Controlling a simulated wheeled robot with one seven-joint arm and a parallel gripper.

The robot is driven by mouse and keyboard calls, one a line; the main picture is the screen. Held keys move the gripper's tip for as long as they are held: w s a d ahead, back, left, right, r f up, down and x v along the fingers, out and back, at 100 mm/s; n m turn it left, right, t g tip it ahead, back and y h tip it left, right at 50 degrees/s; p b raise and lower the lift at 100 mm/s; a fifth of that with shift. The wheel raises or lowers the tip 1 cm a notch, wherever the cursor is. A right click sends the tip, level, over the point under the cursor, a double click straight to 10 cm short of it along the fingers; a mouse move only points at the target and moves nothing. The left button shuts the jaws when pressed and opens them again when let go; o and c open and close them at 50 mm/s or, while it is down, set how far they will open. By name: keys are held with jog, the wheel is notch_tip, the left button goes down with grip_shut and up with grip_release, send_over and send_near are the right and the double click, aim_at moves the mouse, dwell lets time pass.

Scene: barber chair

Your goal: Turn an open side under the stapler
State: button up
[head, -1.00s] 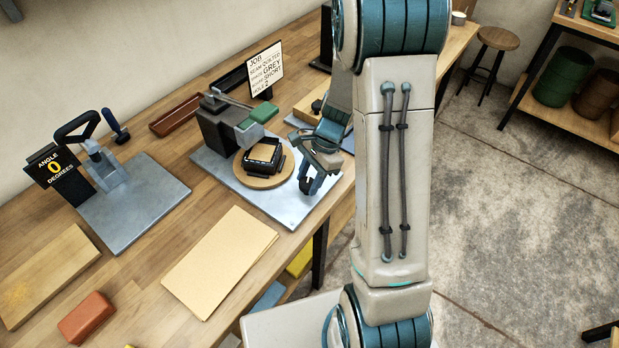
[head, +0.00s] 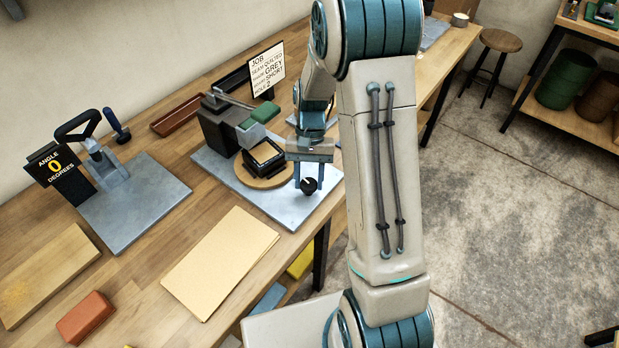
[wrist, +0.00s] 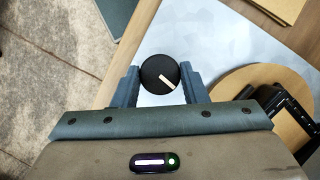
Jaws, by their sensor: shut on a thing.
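The stapler (head: 218,130) is a dark block with a lever arm and a green pad, standing on a pale metal plate (head: 290,208). In front of it, a round wooden turntable (head: 243,178) carries a black frame-like seat piece (head: 265,157) with a tan middle, close to the stapler's head. My gripper (head: 309,180) points down at the plate's right part, beside the turntable. It is shut on a round black knob (wrist: 158,72) with a pale pointer line, which points to the lower right in the wrist view. The piece's far sides are hidden.
A job sign (head: 267,68) stands behind the stapler. An angle tool reading 0 degrees (head: 62,175) stands on a plate to the left. A tan sheet (head: 220,262) and an orange block (head: 85,318) lie nearer. The bench edge is close to the knob.

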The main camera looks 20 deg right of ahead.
aim_at(309, 188)
jog(key=shift+n+h, duration=0.4)
jog(key=shift+n, duration=0.7)
jog(key=o, duration=1)
jog(key=shift+c, duration=0.2)
notch_tip(309, 188, up, 4)
jog(key=shift+w+a+r+b, duration=0.1)
jog(key=shift+b, duration=0.45)
jog(key=s+d+r+b, duration=0.1)
jog(key=s+d+r, duration=0.5)
jog(key=d, duration=0.4)
jog(key=shift+r, duration=0.45)
